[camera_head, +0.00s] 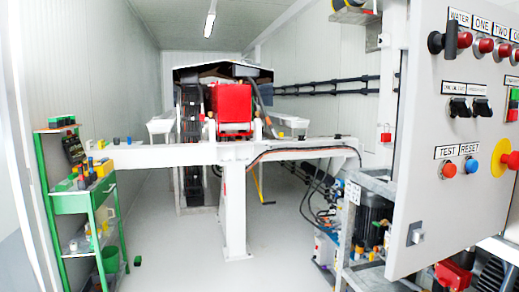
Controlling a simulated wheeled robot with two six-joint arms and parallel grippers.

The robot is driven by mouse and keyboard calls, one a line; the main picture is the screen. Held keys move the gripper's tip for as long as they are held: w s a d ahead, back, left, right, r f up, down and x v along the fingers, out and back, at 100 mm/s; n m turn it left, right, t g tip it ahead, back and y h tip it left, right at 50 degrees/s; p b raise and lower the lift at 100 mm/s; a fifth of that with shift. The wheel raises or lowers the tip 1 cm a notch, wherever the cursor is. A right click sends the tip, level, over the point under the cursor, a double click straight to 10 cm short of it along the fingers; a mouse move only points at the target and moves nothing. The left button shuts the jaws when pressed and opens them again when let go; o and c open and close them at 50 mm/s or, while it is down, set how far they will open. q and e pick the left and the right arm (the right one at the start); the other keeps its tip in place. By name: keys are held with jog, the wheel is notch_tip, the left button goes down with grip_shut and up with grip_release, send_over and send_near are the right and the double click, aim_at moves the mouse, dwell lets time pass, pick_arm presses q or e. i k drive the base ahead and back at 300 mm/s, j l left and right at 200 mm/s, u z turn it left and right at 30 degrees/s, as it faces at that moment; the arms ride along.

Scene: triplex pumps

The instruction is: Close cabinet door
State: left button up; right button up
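A light grey control cabinet panel (432,190) fills the right side of the view, seen at an angle and cut off by the right edge. It carries labelled red buttons, black switches, a blue reset button (471,166) and a red button on a yellow disc (513,161). A small grey latch or handle (416,234) sits near its lower left corner. The hinges and the cabinet interior are not visible, so I cannot tell how far the door stands open. Neither of my grippers is in view.
A green shelf cart (81,203) with small items stands at left. A white beam on a post (235,215) crosses the middle. A motor and pump unit (372,225) stands left of the panel, low down.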

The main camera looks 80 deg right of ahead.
aim_at(459, 212)
jog(key=k+z, duration=0.15)
jog(key=z, duration=3.5)
jog(key=k+l, duration=0.2)
jog(key=l, duration=0.15)
